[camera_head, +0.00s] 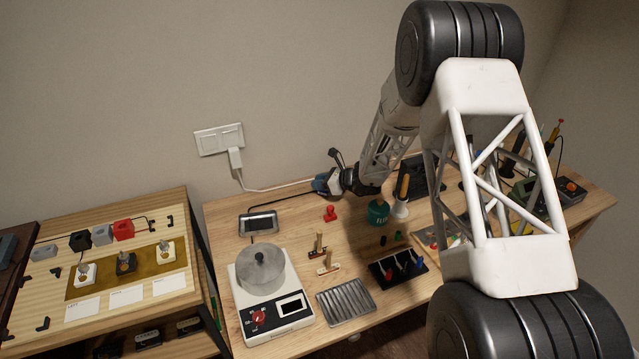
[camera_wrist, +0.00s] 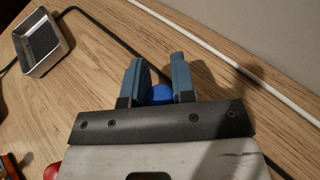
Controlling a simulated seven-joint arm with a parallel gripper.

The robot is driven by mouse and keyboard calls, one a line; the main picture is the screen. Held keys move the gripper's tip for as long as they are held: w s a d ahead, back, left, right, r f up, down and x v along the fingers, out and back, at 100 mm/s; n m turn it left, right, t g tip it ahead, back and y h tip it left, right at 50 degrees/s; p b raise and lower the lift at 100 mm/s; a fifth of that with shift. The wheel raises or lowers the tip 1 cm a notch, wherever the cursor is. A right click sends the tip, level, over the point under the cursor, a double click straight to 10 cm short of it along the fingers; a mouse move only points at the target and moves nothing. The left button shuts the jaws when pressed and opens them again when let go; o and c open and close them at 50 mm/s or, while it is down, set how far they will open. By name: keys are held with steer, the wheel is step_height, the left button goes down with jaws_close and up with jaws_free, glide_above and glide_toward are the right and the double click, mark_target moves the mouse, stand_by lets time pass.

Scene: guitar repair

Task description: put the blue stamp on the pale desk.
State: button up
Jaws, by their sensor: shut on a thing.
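The blue stamp (camera_wrist: 161,95) shows in the wrist view as a rounded blue piece between the two blue-grey fingers of my gripper (camera_wrist: 158,80). The gripper is shut on it; the fingers and palm hide the rest. In the head view my gripper (camera_head: 322,184) is at the back of the wooden workbench, near the wall. The stamp cannot be clearly told from the fingers there, nor whether it touches the bench. A pale yellowish wooden desk (camera_head: 45,306) stands at the left of the head view, beyond a gap, well left of my gripper.
A grey framed device (camera_head: 258,222) and its cable lie left of my gripper. A red stamp (camera_head: 330,214) stands just in front. A scale with a metal pot (camera_head: 262,268) stands front left. The pale desk bears a brown mat (camera_head: 105,283), white cards and several small blocks.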

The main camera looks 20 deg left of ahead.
steer(key=shift+f, duration=0.2)
steer(key=o, duration=0.9)
steer(key=shift+r, duration=0.2)
steer(key=shift+v, duration=0.85)
steer(key=v, duration=0.3)
steer(key=shift+d+r, duration=0.1)
steer(key=shift+d, duration=0.2)
steer(key=shift+a+r, duration=0.15)
steer(key=shift+r, duration=3.3)
